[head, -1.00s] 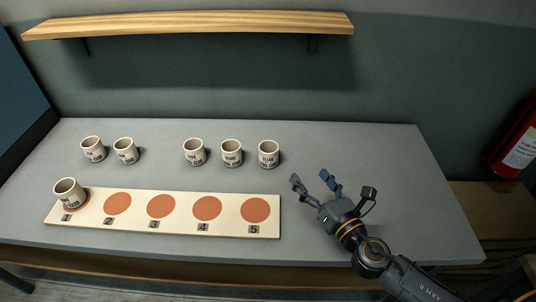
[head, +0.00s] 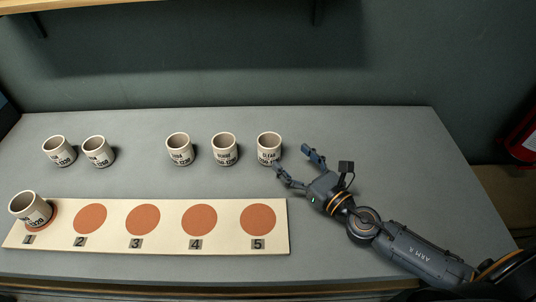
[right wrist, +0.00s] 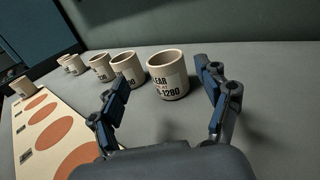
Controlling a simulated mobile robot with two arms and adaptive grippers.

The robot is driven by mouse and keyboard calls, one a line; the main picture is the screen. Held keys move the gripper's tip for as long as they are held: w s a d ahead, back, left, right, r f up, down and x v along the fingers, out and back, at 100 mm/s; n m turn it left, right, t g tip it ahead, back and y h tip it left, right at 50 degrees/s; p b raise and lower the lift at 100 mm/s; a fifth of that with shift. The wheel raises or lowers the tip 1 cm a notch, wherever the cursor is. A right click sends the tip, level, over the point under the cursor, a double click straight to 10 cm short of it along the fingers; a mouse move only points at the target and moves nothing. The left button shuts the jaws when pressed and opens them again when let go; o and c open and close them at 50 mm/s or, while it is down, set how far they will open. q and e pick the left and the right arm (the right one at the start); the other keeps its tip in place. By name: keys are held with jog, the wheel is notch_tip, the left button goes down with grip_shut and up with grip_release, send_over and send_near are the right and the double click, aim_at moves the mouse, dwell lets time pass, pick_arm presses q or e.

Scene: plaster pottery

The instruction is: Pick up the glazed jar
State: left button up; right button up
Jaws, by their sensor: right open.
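Several similar pale jars with dark lettering stand upright on the grey table. The rightmost back-row jar (head: 269,146) is nearest my right gripper (head: 294,163). In the right wrist view that jar (right wrist: 168,75) stands ahead between the open fingers, its label partly legible as "CLEAR" and "1280". My right gripper is open and empty, just right of and in front of it. Left of it are more back-row jars (head: 225,148) (head: 179,149) (head: 97,152) (head: 59,152). Another jar (head: 30,208) sits on the board's disc 1. I cannot tell which is glazed. My left gripper is not in view.
A pale board (head: 116,222) with numbered terracotta discs lies along the front; discs 2 to 5 are bare. A wooden shelf (head: 190,5) hangs above. A red extinguisher (head: 522,140) is at far right.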

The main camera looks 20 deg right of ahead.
aim_at(263, 139)
jog(key=shift+f+b, duration=0.45)
jog(key=shift+f, duration=0.45)
jog(key=shift+w+f+b, duration=0.2)
jog(key=shift+f+b, duration=0.5)
jog(key=shift+f, duration=0.05)
jog(key=shift+w, duration=0.1)
jog(key=shift+w+a+r, duration=0.1)
jog(key=shift+w+r, duration=0.05)
jog(key=shift+w, duration=0.15)
jog(key=p+x, duration=0.2)
jog(key=x, duration=0.5)
jog(key=shift+x, duration=0.85)
jog(key=x, duration=0.4)
jog(key=shift+w+f+p, duration=0.2)
jog(key=shift+f+p, duration=0.1)
jog(key=shift+f, duration=0.05)
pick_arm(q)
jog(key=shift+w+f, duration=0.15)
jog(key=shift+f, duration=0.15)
pick_arm(e)
jog(key=shift+s, duration=0.1)
jog(key=shift+c, duration=0.5)
